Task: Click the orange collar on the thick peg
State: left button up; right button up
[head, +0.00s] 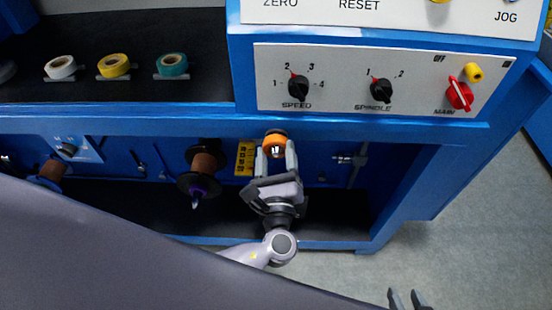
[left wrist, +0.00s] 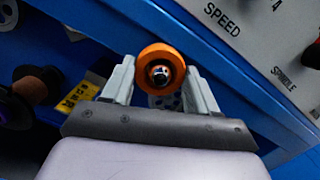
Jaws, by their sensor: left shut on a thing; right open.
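The orange collar (head: 275,136) is a ring between the fingertips of my left gripper (head: 275,150), below the control panel. In the left wrist view the collar (left wrist: 160,69) faces me, with a dark, shiny round part in its bore. The left gripper (left wrist: 160,85) is shut on the collar, one finger at each side. Whether the collar sits on a peg cannot be told, as the collar and fingers cover what lies behind. My right gripper (head: 408,298) is open and empty at the bottom edge, over the floor.
A spool with a dark flange (head: 190,182) and brown winding stands left of the left gripper. A yellow label (head: 245,158) is just beside it. Tape rolls (head: 113,65) lie on the black shelf. Floor at right is clear.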

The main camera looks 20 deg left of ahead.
pick_arm(q)
jog(key=shift+w+a, duration=0.2)
jog(key=shift+w, duration=0.35)
pick_arm(e)
jog(key=shift+f, duration=0.15)
dwell(0.5)
pick_arm(q)
jog(key=o, duration=1.1)
jog(key=shift+w, duration=0.1)
jog(key=shift+f, duration=0.1)
